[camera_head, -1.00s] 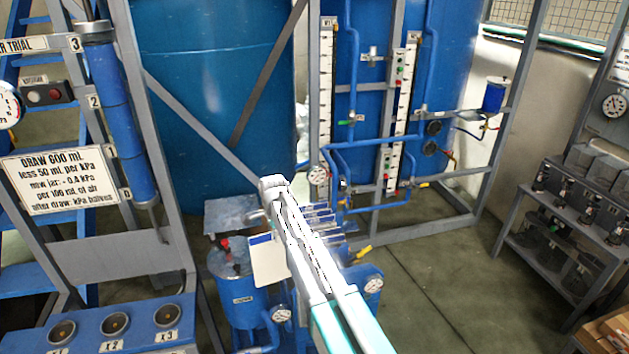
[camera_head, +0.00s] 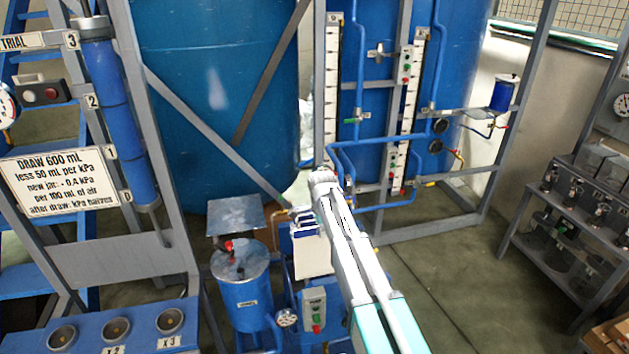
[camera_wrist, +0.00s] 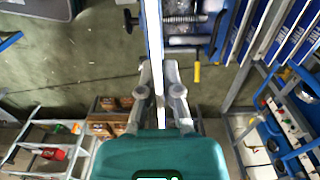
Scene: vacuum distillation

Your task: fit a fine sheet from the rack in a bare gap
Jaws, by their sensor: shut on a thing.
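My gripper (camera_wrist: 160,78) is shut on a thin pale sheet in the wrist view. The sheet (camera_wrist: 154,32) shows there edge-on, as a narrow white strip running up from between the fingers. In the head view a cream sheet (camera_head: 312,254) with a blue patch near its top hangs left of my arm, apparently the held one. My arm hides the fingers there.
A blue tank (camera_head: 215,100) and piped gauge columns (camera_head: 395,110) stand behind. A yellow-handled lever (camera_wrist: 196,70) is close right of the fingers.

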